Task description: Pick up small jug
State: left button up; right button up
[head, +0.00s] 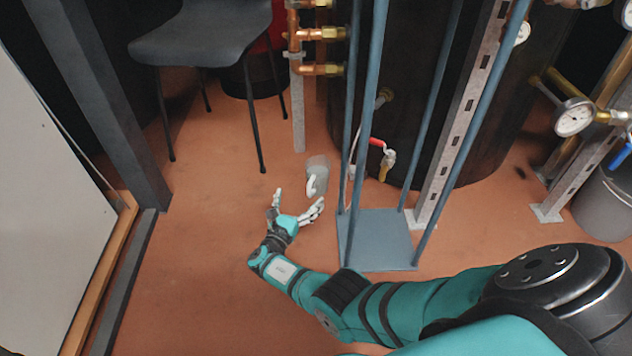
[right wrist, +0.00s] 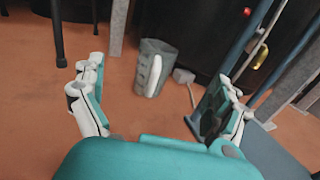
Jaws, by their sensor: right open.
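The small jug (head: 318,176) is a grey vessel with a white handle, standing on the reddish-brown floor near the middle of the head view. In the right wrist view the jug (right wrist: 153,68) is upright, with its handle facing my gripper. My right gripper (head: 297,203) is open and empty, a little in front of the jug and apart from it. In the right wrist view its two fingers (right wrist: 158,103) are spread wide, with the jug beyond them and between their directions. My left gripper is not in view.
A blue-grey metal stand (head: 378,240) is close to the right of the jug. A dark tank (head: 440,110) with valves and copper pipes (head: 318,69) stands behind. A dark chair (head: 205,40) is at the back left. The floor left of my gripper is clear.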

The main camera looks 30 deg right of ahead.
aim_at(313, 174)
jog(key=b+x, duration=0.3)
jog(key=x, duration=0.4)
jog(key=shift+f, duration=0.1)
jog(key=b+x, duration=0.2)
jog(key=x, duration=0.1)
jog(key=b+x, duration=0.1)
jog(key=x, duration=0.1)
jog(key=shift+f+b, duration=0.3)
jog(key=shift+w+d+r, duration=0.15)
jog(key=shift+d, duration=0.1)
jog(key=shift+r, duration=0.1)
jog(key=c, duration=1.8)
